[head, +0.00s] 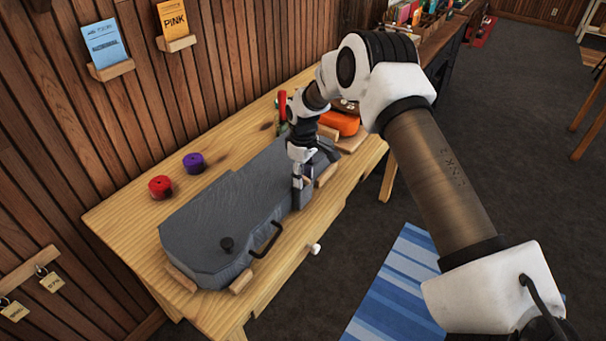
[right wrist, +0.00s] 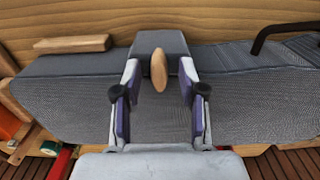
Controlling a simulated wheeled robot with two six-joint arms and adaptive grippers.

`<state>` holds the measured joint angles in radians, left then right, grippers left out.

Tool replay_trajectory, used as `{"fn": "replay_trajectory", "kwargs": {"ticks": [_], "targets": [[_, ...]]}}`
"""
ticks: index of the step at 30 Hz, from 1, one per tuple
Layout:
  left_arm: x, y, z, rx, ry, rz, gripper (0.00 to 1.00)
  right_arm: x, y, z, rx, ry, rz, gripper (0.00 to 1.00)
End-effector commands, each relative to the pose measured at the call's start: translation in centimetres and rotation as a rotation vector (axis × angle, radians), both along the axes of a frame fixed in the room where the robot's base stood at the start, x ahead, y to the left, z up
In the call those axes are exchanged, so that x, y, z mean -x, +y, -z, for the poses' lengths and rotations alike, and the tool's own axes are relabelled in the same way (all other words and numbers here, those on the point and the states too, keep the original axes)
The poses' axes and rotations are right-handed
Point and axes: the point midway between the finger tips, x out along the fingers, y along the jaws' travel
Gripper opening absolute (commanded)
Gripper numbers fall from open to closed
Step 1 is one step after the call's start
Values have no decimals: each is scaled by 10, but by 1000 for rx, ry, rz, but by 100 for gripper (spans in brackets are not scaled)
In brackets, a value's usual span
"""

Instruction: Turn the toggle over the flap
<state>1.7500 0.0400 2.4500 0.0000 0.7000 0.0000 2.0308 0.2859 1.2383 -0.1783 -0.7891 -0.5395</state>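The grey case (head: 235,205) lies on the wooden bench, its black handle (head: 266,240) on the front side. In the right wrist view a grey flap (right wrist: 147,42) comes over the case's edge. The oval wooden toggle (right wrist: 159,70) sits at the flap, its long side running up and down the picture, in line with the flap. My right gripper (head: 298,186) is at the case's front edge, toward its far end. Its fingers are open, one on each side of the toggle, with gaps visible. The toggle is hidden in the head view. My left gripper is out of view.
Wooden blocks (head: 241,281) stand along the case's edges. A red roll (head: 160,187) and a purple roll (head: 193,163) lie behind it on the bench (head: 120,215). An orange object (head: 341,124) stands past the case's far end.

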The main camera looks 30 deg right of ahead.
Motion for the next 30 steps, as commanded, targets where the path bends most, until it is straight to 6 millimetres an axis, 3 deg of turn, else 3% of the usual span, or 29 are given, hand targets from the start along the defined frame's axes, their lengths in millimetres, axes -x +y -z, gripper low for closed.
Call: {"fn": "replay_trajectory", "kwargs": {"ticks": [10,14,22,26,30], "targets": [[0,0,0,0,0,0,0,-2,0,-9,1,-6,1,44],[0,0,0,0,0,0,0,-2,0,-32,0,-8,1,44],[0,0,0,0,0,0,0,-2,0,-99,1,-6,1,44],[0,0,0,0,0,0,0,-1,0,-116,0,-3,1,44],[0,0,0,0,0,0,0,-1,0,-121,0,-2,1,44]]}}
